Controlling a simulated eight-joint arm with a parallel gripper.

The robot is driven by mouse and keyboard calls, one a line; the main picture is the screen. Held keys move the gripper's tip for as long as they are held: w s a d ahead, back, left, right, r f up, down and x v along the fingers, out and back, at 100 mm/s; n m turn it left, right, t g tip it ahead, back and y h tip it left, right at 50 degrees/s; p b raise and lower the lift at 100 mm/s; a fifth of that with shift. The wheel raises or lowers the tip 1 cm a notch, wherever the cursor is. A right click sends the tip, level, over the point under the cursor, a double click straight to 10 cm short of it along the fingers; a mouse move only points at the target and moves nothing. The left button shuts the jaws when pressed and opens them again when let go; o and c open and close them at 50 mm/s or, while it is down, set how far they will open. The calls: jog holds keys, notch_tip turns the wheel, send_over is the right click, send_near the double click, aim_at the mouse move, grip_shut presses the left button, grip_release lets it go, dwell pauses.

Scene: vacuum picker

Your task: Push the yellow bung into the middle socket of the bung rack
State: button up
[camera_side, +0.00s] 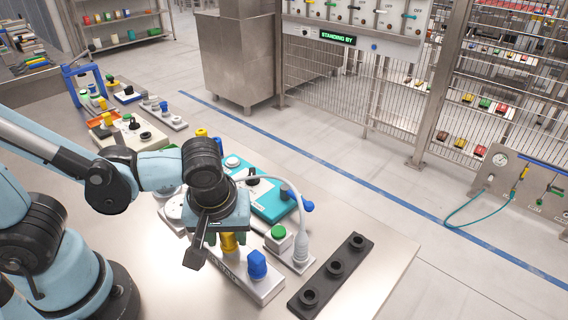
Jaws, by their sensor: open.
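The yellow bung (228,243) stands upright in a pale block (262,291) near the table's front, partly hidden by my gripper. My gripper (216,246) is over it, pointing down, with one dark finger at its left; the other finger is mostly hidden. The jaws are open, and I cannot tell whether they touch the bung. A blue bung (257,265) stands in the same block, to the right. A black bar with three round sockets, seemingly the bung rack (322,283), lies further right. Its middle socket (335,268) looks empty, as do the other two.
A green-capped block (279,238) and a stand with a curved grey hose (300,246) are between the gripper and the rack. A teal device (270,203) is behind. Bare table (376,262) lies right of the rack. Several small fixtures crowd the table's far left.

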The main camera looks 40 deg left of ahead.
aim_at(226, 234)
jog(key=shift+c, duration=0.3)
grip_shut()
jog(key=shift+r, duration=0.1)
jog(key=shift+r, duration=0.1)
jog(key=shift+r, duration=2.3)
